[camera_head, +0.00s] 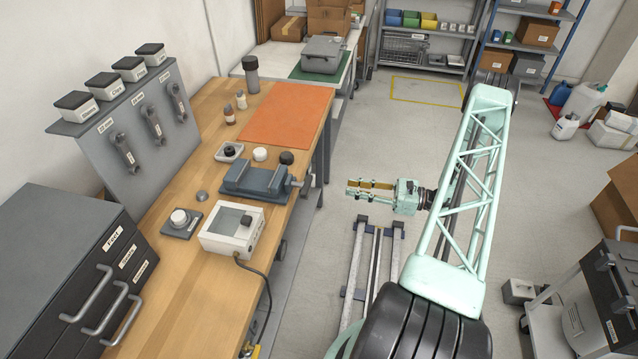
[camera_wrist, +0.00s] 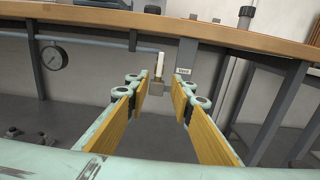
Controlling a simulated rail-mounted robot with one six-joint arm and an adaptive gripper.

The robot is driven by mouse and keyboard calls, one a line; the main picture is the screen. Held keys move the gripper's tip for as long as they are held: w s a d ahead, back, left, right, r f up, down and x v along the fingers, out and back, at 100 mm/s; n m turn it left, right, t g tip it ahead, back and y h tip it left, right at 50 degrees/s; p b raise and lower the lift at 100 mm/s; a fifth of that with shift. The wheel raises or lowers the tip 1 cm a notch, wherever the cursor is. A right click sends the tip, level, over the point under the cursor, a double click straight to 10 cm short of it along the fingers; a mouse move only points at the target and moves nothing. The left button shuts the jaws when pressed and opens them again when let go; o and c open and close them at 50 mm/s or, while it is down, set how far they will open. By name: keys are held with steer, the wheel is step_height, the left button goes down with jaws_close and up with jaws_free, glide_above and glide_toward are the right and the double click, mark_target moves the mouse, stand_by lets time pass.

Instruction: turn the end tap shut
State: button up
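The end tap (camera_wrist: 159,68) shows in the wrist view under the bench, at the right end of a grey pipe (camera_wrist: 95,41). Its pale lever stands roughly upright above a small grey body (camera_wrist: 156,88). My gripper (camera_wrist: 158,90) is open and empty, with yellow pads on both fingers. The tap appears between the fingertips but farther off, apart from them; the exact gap is unclear. In the head view my gripper (camera_head: 368,188) is beside the bench's right edge, pointing left towards it. The tap is not visible in the head view.
A small label (camera_wrist: 183,71) is on a grey post right of the tap. The wooden bench top (camera_wrist: 215,35) overhangs the tap. A vise (camera_head: 258,181) juts near the bench edge. The floor (camera_head: 400,140) behind my gripper is clear.

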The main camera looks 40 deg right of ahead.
steer(key=shift+w, duration=0.1)
steer(key=x, duration=1.3)
steer(key=shift+w+a, duration=0.25)
stand_by(0.3)
steer(key=shift+c, duration=0.4)
jaws_close()
